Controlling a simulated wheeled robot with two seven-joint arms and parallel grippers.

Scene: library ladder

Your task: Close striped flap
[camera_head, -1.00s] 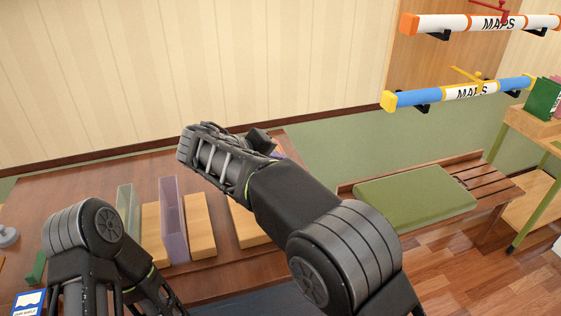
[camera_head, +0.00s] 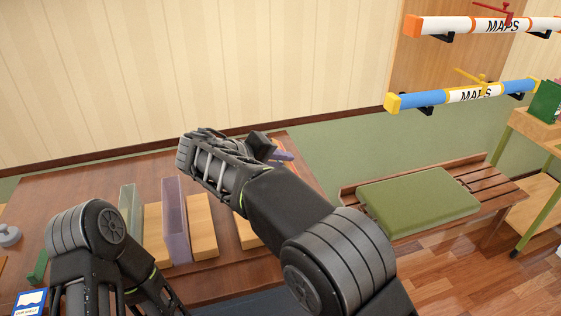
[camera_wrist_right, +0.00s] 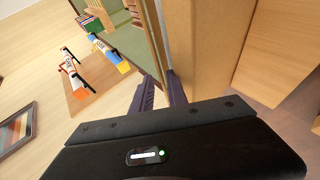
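My right gripper (camera_head: 284,156) is over the far right part of the brown table, mostly hidden behind its own wrist in the head view. In the right wrist view its two dark fingers (camera_wrist_right: 160,88) stand a little apart, with nothing clearly held between them. They point alongside a pale wooden upright. A panel with coloured stripes in a dark frame (camera_wrist_right: 15,130) shows at the left edge of the wrist view, cut off; I cannot tell whether it is the striped flap. No striped flap is clear in the head view. My left arm is at lower left; its gripper is out of sight.
The brown table (camera_head: 70,195) holds a purple upright panel (camera_head: 174,220), a clear upright panel (camera_head: 128,208) and several wooden blocks. A bench with a green cushion (camera_head: 420,200) stands at right. Two map tubes (camera_head: 465,95) (camera_head: 490,26) are mounted above it.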

